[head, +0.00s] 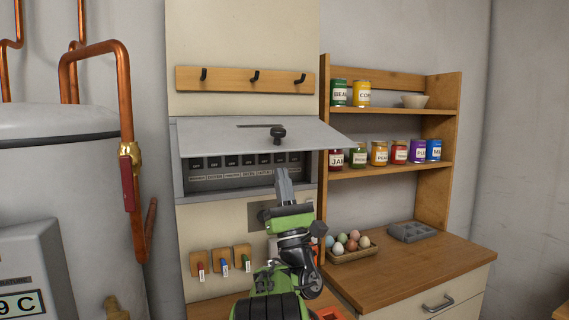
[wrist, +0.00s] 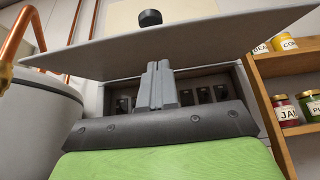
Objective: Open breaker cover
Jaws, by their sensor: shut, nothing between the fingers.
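The breaker cover (head: 235,138) is a grey flap hinged along its top edge. It is swung up and outward, with a dark knob (head: 277,133) near its lower edge. Below it the breaker box (head: 180,180) shows a row of dark switches (head: 232,161) over labels. My gripper (head: 283,178) is shut and empty, pointing up in front of the box, just below the flap. In the wrist view the closed fingers (wrist: 158,84) reach under the raised cover (wrist: 180,48). I cannot tell whether the fingertips touch it.
A wooden shelf (head: 391,110) with cans, jars and a bowl stands right. Eggs in a tray (head: 352,255) sit on the counter (head: 430,262) below. A copper pipe (head: 125,95) and tank (head: 60,150) are left. Key hooks (head: 242,257) hang below the box.

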